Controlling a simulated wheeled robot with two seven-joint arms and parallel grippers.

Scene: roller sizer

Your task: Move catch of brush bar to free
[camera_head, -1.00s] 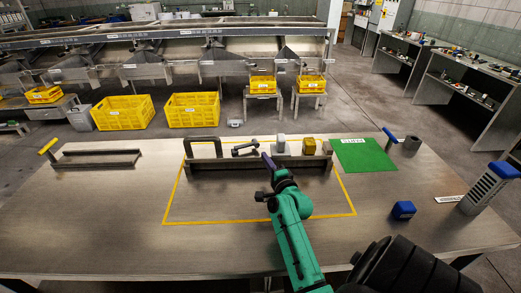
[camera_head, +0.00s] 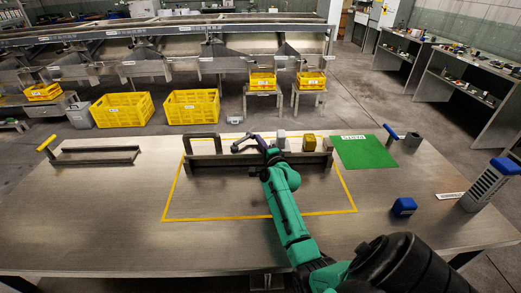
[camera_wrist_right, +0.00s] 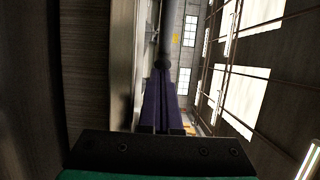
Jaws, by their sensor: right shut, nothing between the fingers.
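The brush bar (camera_head: 215,161) is a long dark metal bar lying inside a yellow outline on the table. Its catch appears to be the dark lever (camera_head: 240,145) with a rounded end near the bar's middle. My right gripper (camera_head: 257,138) is at the lever's right end, its dark purple fingers shut and empty. In the right wrist view the closed fingers (camera_wrist_right: 162,78) point at a dark round rod (camera_wrist_right: 166,35), probably the lever. I cannot tell whether they touch. My right forearm and wrist hide part of the bar. My left gripper is out of view.
A dark square handle (camera_head: 203,138) stands at the bar's left. A white block (camera_head: 280,138) and a yellow block (camera_head: 309,142) stand right of the lever. A green mat (camera_head: 362,152) lies to the right. The table's front left is clear.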

